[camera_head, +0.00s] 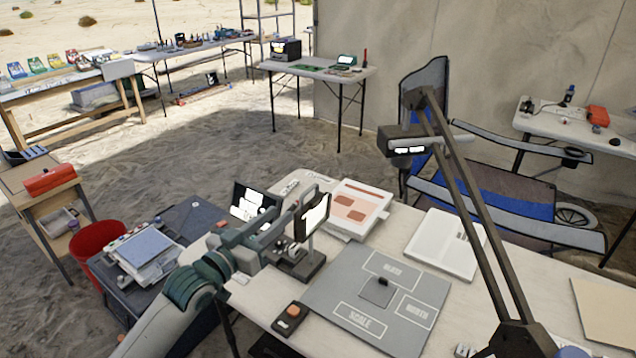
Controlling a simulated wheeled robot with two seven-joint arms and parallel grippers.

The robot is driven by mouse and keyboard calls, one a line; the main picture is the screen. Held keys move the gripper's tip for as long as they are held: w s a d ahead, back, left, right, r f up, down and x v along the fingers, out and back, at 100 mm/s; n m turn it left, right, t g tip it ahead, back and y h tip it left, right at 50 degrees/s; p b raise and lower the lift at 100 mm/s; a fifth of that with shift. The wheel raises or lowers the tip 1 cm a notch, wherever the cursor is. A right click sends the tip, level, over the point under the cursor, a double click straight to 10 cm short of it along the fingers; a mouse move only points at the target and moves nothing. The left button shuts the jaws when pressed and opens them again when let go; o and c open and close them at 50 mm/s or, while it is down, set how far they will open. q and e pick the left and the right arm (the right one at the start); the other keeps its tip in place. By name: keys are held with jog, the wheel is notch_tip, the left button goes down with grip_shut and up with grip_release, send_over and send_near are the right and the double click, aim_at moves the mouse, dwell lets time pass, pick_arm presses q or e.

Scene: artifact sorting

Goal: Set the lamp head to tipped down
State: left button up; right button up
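A dark desk lamp stands at the right of the near table. Its two-bar arm (480,225) rises up and to the left from a base at the bottom edge. The lamp head (405,134) is a dark box at the top of the arm, with bright white patches on its lower front face. A grey bar sticks out from the head to the right. My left gripper (290,222) reaches in from the lower left, beside a small stand with a bright white panel (313,217). It is well left of and below the lamp head. Its finger gap is unclear. My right gripper is not visible.
A blue folding chair (490,185) stands behind the lamp. A red bin (98,243) is at the left.

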aim_at(315, 185)
pick_arm(q)
jog(key=p+x, duration=0.1)
jog(key=x, duration=0.5)
jog(key=shift+r+p, duration=0.1)
jog(key=shift+p, duration=0.2)
jog(key=p+x, duration=0.2)
jog(key=x, duration=0.8)
jog(key=shift+w+d, duration=0.3)
jog(key=shift+w, duration=0.15)
jog(key=shift+w+d+f, duration=0.15)
jog(key=shift+w+f, duration=0.05)
